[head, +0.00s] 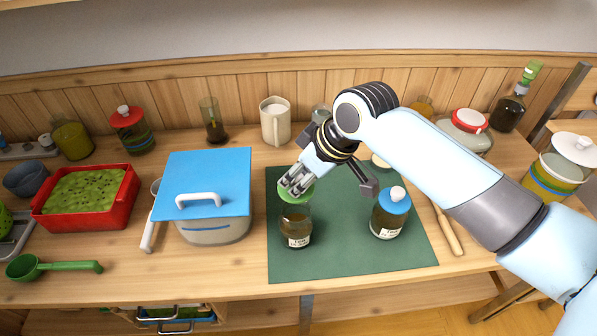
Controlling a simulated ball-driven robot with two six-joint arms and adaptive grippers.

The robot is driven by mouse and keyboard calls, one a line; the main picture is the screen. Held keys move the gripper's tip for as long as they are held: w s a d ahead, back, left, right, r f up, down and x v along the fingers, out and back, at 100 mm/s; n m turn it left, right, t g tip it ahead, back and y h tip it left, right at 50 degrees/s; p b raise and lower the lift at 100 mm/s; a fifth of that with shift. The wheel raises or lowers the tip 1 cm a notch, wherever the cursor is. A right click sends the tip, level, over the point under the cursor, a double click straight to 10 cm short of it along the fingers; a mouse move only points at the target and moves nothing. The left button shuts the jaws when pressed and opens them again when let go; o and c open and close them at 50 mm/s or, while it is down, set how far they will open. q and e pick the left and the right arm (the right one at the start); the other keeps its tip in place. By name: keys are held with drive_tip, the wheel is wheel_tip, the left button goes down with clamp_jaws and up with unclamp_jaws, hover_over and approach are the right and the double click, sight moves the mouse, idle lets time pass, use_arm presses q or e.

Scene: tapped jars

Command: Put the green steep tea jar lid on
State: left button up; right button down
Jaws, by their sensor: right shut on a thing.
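My right gripper (296,184) reaches in from the right and is shut on the green lid (303,195). The lid is at the mouth of a brown glass jar (296,228) with a white label, which stands upright on the dark green mat (345,255). The lid appears slightly above the rim and toward its back; I cannot tell whether it touches the jar. The fingers hide part of the lid. My left gripper is not in view.
A blue-lidded jar (390,214) stands on the mat to the right. A pot with a square blue lid (208,178) stands left of the mat, beside a red tray (129,189). A beige pitcher (275,122) stands behind. The mat's front is clear.

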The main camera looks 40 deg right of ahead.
drive_tip(key=shift+f+b, duration=0.7)
drive_tip(key=shift+f, duration=0.9)
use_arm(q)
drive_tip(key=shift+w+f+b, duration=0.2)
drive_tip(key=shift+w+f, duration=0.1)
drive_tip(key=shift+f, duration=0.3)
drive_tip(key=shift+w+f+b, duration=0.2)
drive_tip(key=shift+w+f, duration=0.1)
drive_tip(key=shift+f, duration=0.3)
use_arm(e)
wheel_tip(320, 180, down, 2)
use_arm(q)
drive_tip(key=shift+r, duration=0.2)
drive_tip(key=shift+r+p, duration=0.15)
drive_tip(key=shift+p, duration=0.2)
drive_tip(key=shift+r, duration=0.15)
use_arm(e)
drive_tip(key=shift+p, duration=0.35)
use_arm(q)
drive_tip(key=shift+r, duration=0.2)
